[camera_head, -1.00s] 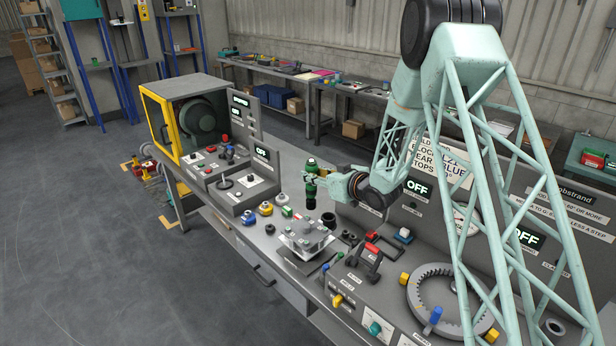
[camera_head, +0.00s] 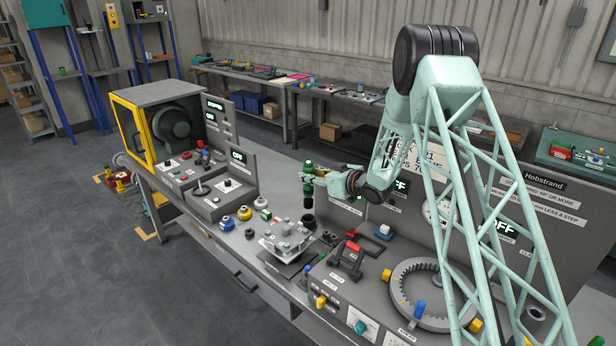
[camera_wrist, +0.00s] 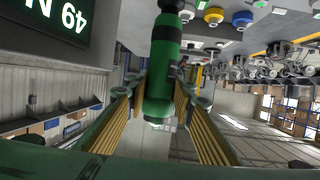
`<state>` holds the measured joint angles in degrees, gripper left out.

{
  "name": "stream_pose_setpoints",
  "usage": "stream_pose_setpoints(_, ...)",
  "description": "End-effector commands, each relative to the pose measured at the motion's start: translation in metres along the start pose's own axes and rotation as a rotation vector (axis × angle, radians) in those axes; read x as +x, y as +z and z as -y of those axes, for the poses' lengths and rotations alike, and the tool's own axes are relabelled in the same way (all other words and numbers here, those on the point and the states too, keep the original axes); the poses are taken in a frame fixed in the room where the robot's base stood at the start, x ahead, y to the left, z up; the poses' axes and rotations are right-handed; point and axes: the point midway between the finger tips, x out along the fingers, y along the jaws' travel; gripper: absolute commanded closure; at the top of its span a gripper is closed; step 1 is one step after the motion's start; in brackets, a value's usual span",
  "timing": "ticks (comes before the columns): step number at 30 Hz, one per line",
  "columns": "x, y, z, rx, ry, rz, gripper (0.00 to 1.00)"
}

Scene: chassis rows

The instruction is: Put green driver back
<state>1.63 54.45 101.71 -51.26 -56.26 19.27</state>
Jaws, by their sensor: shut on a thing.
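The green driver (camera_head: 308,190) is upright in my gripper (camera_head: 310,178), with its dark lower end pointing down. In the wrist view the green driver (camera_wrist: 160,75) stands between the two yellow-padded fingers of my gripper (camera_wrist: 160,100), which is shut on it. A round black holder (camera_head: 308,221) stands on the bench directly below the driver in the head view. The driver's lower end appears just above the holder; whether they touch cannot be told.
A grey block fixture (camera_head: 286,238) stands just left of the holder. Yellow and blue knobs (camera_head: 244,213) lie further left. A red-handled clamp (camera_head: 350,250) and a toothed ring (camera_head: 420,290) are to the right. Panels stand behind.

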Motion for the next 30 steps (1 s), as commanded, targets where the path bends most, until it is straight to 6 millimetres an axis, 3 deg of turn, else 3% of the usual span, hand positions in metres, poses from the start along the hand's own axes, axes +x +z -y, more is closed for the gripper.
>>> stream_pose_setpoints(8,0.002,0.004,0.000,0.000,0.000,-0.001,0.96)
stream_pose_setpoints(30,0.013,0.041,0.000,-0.001,0.000,-0.002,0.96)
